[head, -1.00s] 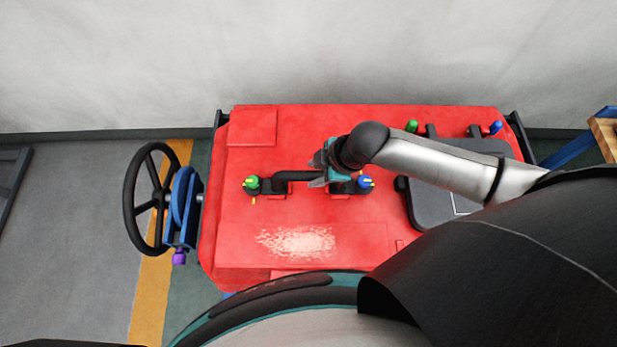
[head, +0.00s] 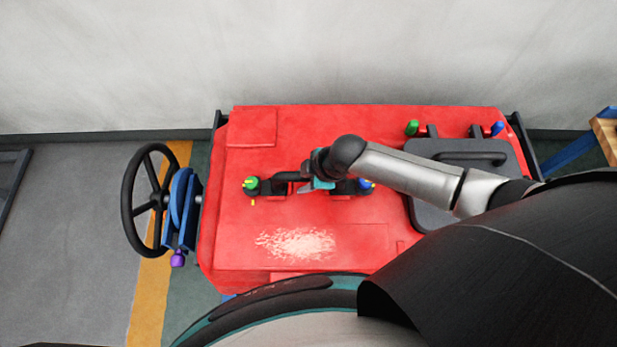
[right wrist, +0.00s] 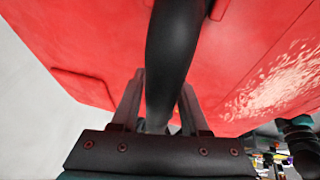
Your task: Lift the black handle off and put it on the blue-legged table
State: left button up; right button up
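The black handle (head: 285,176) lies across the middle of the red tank top (head: 350,240), between a green knob and a blue knob. My right gripper (head: 318,184) is at the right part of the handle and hides some of it. In the right wrist view, the handle (right wrist: 173,55) runs between the two fingers (right wrist: 163,100), close to both. I cannot tell whether they press on it. The blue-legged table (head: 606,130) shows only as a corner of wooden top and a blue leg at the right edge. My left gripper is not in view.
A green knob (head: 251,184) and a blue knob (head: 365,185) flank the handle. A dark lid (head: 430,213) with its own handle lies to the right under my arm. A black steering wheel (head: 128,205) stands at the left. A pale wall is behind.

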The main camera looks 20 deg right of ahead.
grip_shut()
jog(key=shift+r, duration=0.1)
dwell(0.5)
